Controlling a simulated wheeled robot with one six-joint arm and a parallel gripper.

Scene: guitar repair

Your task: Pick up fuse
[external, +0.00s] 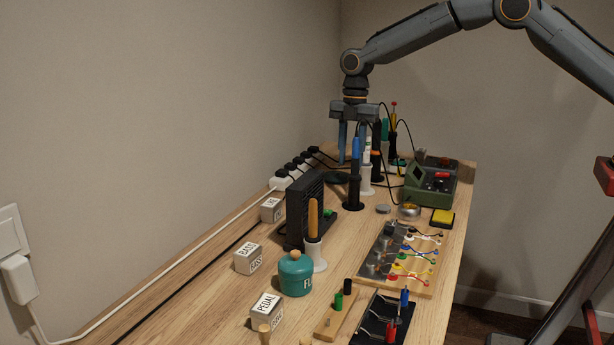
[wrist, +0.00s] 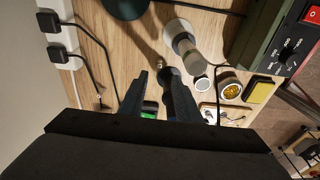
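I cannot make out a fuse for certain in either view. My gripper (external: 354,152) points straight down over the far part of the workbench (external: 215,290), close to several upright tools in holders. In the wrist view its two dark fingers (wrist: 154,78) stand apart with bench and small items showing between them. A small round dark item with a shiny tip (wrist: 161,66) shows just beyond the fingertips; I cannot tell what it is. I see nothing held.
A blue-handled tool in a black holder (external: 355,175) stands close by the gripper. A black fan-like box (external: 303,210), a green power unit (external: 430,185), a power strip (external: 283,180) and a yellow pad (external: 442,218) surround this area. A teal jar (external: 295,275) stands nearer.

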